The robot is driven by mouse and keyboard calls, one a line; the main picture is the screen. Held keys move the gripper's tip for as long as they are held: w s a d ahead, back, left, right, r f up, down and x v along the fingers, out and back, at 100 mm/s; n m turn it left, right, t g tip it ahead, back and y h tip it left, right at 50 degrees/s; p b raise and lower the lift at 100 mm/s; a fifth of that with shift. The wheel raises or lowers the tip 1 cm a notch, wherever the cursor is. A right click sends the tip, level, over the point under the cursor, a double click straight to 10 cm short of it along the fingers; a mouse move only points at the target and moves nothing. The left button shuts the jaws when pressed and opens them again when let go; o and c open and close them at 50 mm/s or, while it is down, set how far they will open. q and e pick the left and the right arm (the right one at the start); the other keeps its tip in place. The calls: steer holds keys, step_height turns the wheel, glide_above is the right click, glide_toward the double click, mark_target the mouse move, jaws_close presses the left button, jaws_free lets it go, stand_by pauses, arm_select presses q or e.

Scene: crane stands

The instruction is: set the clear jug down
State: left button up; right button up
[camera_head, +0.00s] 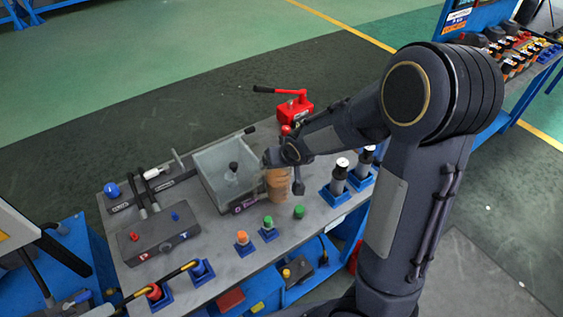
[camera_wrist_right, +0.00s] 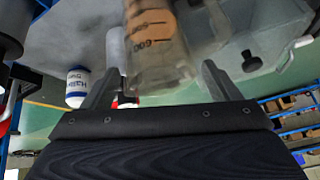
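In the head view my right wrist hides the jug's upper part. My left gripper is not in view.
The clear-walled bin (camera_head: 199,167) stands close left of the jug. Dark cylinders in blue stands (camera_head: 335,195) are to the right, and small orange and green-capped pieces (camera_head: 242,237) are in front. A red lever device (camera_head: 294,107) stands behind. A white bottle (camera_wrist_right: 78,88) shows in the wrist view.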

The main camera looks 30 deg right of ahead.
steer(key=shift+o, duration=0.9)
